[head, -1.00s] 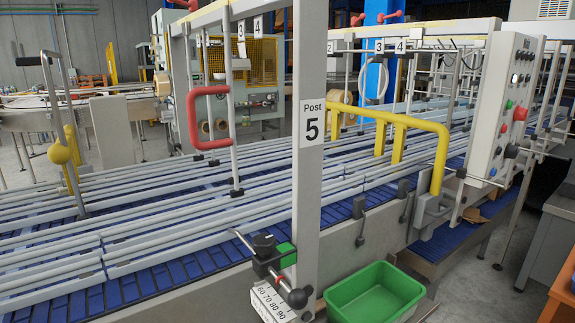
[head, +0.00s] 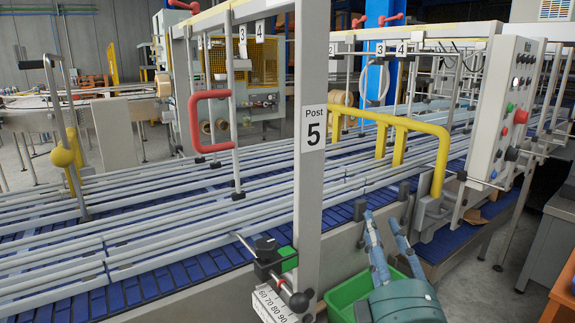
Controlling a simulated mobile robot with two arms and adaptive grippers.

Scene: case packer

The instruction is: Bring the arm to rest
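My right gripper (head: 383,232) is at the bottom right of the head view, in front of the conveyor's side frame. Its two blue-grey fingers point up and stand apart, with nothing between them. Its rounded teal body covers part of the green bin (head: 348,291) behind and below it. My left gripper is not in view.
The blue conveyor (head: 150,288) with grey guide rails fills the left and middle. The Post 5 upright (head: 311,170) and its clamp with black knobs (head: 275,262) stand left of my gripper. A yellow guard bar (head: 440,160) and a control panel (head: 505,110) are to the right.

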